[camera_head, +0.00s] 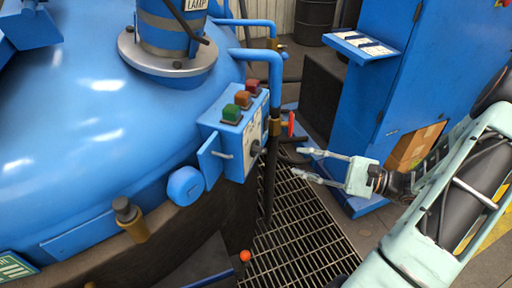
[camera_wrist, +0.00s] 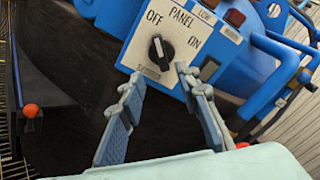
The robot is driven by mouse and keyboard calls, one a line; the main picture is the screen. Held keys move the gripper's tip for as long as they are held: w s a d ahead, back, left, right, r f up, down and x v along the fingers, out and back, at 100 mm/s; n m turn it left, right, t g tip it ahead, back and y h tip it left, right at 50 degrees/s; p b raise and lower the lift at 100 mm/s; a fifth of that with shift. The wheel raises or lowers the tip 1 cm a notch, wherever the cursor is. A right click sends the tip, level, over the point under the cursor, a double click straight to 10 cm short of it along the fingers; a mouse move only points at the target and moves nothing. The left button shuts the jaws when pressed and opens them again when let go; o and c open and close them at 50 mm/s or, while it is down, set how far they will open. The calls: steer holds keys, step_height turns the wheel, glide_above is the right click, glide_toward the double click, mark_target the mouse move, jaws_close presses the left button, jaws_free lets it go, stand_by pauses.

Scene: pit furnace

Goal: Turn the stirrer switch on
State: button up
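The switch is a black rotary knob (camera_wrist: 161,50) with a white pointer line, on a white plate in the wrist view. OFF is printed to its upper left, PANEL above and ON to its right. The pointer aims up, toward the OFF side. A small label below the knob is too small to read. In the head view the knob (camera_head: 254,148) shows on the side face of the blue control box (camera_head: 225,141). My gripper (camera_head: 299,162) is open and empty, to the right of the box, its fingers (camera_wrist: 158,77) pointing at the knob without touching it.
Green, orange and red buttons (camera_head: 243,99) sit on top of the box. A red-handled valve (camera_head: 291,124) and blue pipes stand close by. The large blue furnace vessel (camera_head: 80,110) fills the left. A blue cabinet (camera_head: 410,80) stands behind my gripper. Open floor grating (camera_head: 300,225) lies below.

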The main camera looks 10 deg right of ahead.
mark_target(265, 151)
steer(key=x, duration=1.1)
steer(key=shift+r, duration=0.2)
jaws_close()
